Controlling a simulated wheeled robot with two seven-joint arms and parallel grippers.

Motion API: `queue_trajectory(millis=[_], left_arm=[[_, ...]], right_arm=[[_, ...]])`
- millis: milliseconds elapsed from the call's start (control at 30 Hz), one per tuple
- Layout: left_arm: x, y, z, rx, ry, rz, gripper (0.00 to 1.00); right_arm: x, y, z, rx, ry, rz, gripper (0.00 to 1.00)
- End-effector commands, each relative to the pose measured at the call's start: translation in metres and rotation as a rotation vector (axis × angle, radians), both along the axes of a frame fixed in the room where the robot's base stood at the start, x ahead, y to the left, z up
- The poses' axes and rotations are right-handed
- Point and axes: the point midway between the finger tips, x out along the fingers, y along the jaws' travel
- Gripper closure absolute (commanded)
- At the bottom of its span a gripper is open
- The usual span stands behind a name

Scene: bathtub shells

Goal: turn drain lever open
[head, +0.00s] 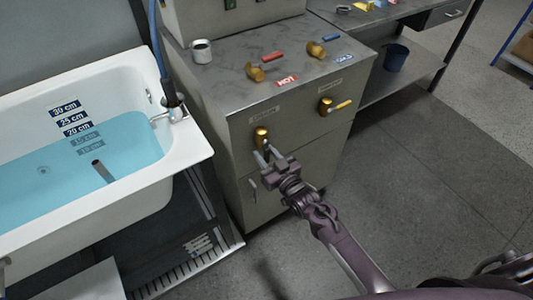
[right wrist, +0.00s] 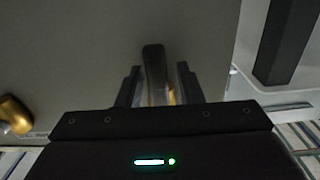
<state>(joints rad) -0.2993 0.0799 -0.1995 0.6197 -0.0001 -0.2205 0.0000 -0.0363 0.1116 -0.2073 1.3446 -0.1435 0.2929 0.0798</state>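Two brass-based levers are on the front of the grey cabinet (head: 290,130). The left lever (head: 262,134) is under a small label I cannot read, and its handle is mostly hidden by my right gripper. The right lever (head: 327,106) has a yellow handle pointing right. My right gripper (head: 266,156) is at the left lever, its fingers reaching up to it. In the right wrist view, a dark handle (right wrist: 154,72) stands between the two fingers, with visible gaps at its sides; the gripper looks open around it. My left gripper is not in view.
A white bathtub (head: 190,148) with blue water (head: 110,155) and a depth scale is at left. The cabinet top holds a mug (head: 202,51), brass fittings (head: 255,73) and a red HOT tag (head: 287,81). A blue bin (head: 396,58) stands behind right. The floor at right is clear.

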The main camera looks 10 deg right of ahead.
Motion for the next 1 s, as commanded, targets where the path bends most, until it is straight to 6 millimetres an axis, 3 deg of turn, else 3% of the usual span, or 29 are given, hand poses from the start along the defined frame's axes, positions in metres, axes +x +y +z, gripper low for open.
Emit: queue_trajectory(millis=[367,800,1000], left_arm=[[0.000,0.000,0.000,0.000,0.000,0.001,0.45],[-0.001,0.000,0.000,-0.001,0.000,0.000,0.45],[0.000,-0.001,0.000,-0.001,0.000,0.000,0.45]], right_arm=[[-0.003,-0.002,0.001,-0.002,-0.002,-0.002,0.60],[-0.064,-0.024,0.000,-0.002,-0.002,-0.001,0.60],[-0.073,-0.027,0.001,-0.001,-0.003,-0.001,0.60]])
